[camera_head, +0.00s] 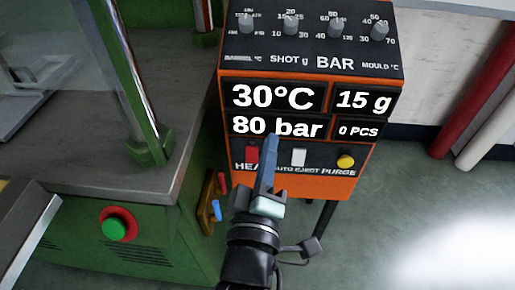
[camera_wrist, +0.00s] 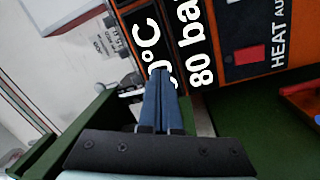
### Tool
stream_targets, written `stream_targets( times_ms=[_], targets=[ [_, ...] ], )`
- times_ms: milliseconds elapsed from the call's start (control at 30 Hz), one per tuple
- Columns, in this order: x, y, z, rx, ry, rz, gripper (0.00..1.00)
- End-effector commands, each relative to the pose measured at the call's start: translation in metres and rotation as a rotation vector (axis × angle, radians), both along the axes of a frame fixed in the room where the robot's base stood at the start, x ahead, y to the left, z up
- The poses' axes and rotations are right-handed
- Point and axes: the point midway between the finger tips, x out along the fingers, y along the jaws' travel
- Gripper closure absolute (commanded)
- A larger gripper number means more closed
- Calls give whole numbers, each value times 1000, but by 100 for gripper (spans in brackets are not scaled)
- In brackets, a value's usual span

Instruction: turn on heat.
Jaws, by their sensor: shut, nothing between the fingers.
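The orange control box (camera_head: 300,185) carries a red HEAT switch (camera_head: 252,155) at the left of its lower row. The displays read 30°C, 15 g, 80 bar and 0 PCS. My gripper (camera_head: 273,140) is shut and empty, its blue fingers pointing up in front of the box just right of the switch in the head view. The fingers hide part of the labels. In the wrist view the fingertips (camera_wrist: 162,73) overlap the temperature display, and the red switch (camera_wrist: 247,56) shows apart from them, to the right. I cannot tell any contact with the box.
A white auto eject switch (camera_head: 299,157) and a yellow purge button (camera_head: 346,161) share the row. Several knobs (camera_head: 335,27) sit on top. The green machine (camera_head: 165,215) with a green button (camera_head: 115,229) stands left. Open floor (camera_head: 400,215) lies right.

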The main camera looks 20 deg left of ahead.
Motion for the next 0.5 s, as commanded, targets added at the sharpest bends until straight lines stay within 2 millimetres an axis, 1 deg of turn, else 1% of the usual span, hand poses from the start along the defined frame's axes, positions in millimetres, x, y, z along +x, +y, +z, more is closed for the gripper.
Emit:
stream_targets(
  times_ms=[33, 100, 200, 300, 400, 500],
  targets=[
    [-14, 8, -31, -107, 53, 20, 100],
    [-31, 14, -65, -239, 94, 45, 100],
    [-51, 19, -98, -378, 129, 80, 100],
    [-65, 21, -118, -462, 148, 105, 100],
    [-70, 21, -125, -496, 154, 114, 100],
    [-70, 21, -126, -501, 153, 115, 100]
  ],
)
